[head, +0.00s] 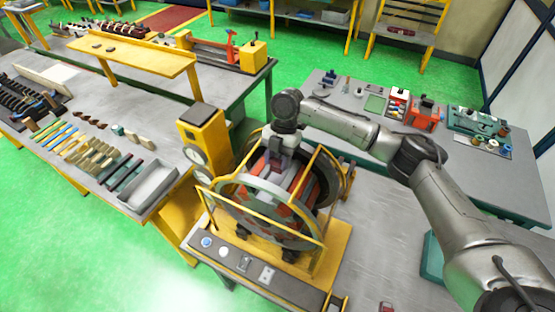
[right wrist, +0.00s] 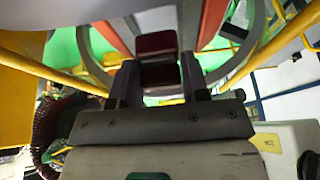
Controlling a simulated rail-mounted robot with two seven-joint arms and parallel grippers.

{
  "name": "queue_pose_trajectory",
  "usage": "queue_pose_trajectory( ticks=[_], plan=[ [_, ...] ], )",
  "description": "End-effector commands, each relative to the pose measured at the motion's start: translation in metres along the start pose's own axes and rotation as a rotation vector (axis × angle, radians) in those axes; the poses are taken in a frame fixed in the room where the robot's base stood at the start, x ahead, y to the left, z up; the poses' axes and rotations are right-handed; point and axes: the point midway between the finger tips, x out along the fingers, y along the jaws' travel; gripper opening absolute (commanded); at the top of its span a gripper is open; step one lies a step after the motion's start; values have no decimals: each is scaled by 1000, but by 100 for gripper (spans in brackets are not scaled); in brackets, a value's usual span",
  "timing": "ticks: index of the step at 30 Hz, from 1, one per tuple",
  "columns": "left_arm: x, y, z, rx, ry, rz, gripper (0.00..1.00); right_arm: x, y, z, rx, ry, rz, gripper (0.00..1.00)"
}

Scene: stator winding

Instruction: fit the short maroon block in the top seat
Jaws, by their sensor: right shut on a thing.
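The stator (head: 262,213), a ring with orange-red and grey bars inside, stands in a yellow frame on the bench. My right gripper (head: 283,152) is over the top of the ring. In the right wrist view my right gripper (right wrist: 160,68) is shut on a short maroon block (right wrist: 160,77), held between its two dark fingers. Another maroon face (right wrist: 156,42) shows just beyond the fingertips; I cannot tell whether it is the same block. The top seat is hidden by the gripper in the head view, and whether the block touches it cannot be told. My left gripper is not in view.
Yellow frame bars (head: 328,160) surround the ring close to the gripper. A yellow gauge post (head: 205,135) stands left of it. A control panel (head: 250,265) lies in front. The left bench holds rows of small parts and a grey tray (head: 153,187).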

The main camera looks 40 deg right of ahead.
Motion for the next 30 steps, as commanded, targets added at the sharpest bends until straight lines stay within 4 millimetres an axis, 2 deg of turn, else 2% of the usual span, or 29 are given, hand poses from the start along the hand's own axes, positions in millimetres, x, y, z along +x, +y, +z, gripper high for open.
queue_pose_trajectory(
  ticks=[18,30],
  plan=[
    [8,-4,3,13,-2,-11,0,20,1,10,-1,5,3,0],
    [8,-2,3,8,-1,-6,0,21,1,10,-1,6,3,0]
  ],
)
